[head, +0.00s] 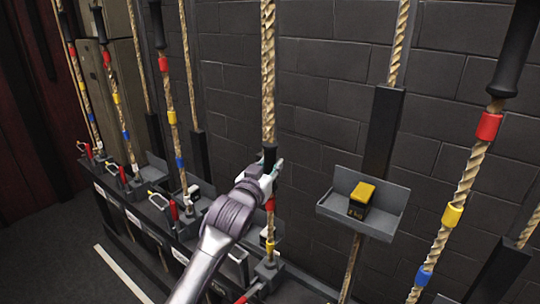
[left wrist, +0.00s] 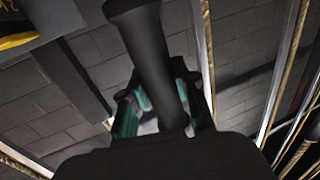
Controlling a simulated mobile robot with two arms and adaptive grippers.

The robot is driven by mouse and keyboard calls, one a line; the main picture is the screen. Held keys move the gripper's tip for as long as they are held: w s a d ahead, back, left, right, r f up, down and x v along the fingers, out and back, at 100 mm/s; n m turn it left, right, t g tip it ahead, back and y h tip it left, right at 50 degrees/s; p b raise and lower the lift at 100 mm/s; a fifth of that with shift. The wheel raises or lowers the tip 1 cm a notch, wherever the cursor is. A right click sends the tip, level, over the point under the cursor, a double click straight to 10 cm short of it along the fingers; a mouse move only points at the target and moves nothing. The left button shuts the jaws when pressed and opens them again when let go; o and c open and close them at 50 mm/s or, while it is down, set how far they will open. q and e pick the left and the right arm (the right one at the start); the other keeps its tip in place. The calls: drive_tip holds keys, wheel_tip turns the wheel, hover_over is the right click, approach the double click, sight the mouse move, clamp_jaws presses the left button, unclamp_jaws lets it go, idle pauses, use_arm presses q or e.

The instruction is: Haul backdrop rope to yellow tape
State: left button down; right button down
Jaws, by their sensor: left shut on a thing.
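The rope (head: 268,75) in the middle of the head view runs down to a black grip sleeve (head: 270,152). My left gripper (head: 264,172) is shut around this sleeve, which also shows between the teal-padded fingers in the left wrist view (left wrist: 150,60). Just below the gripper on the same rope is red tape (head: 270,204), and lower down is yellow tape (head: 270,245), close above the rope lock (head: 268,272). Blue tape on this rope does not show. The label that names the rope cannot be read. My right gripper is not in view.
Several other taped ropes stand at left (head: 168,110), and one at right (head: 465,180) with its sleeve high up. A grey tray (head: 385,232) holding a yellow-topped block (head: 360,200) juts out right of my gripper. A dark block wall (head: 325,90) stands behind.

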use_arm(q)
drive_tip(key=shift+f, duration=0.55)
drive_tip(key=c, duration=0.8)
unclamp_jaws()
drive_tip(key=shift+r, duration=0.1)
drive_tip(key=shift+c, duration=0.2)
drive_tip(key=v, duration=1.2)
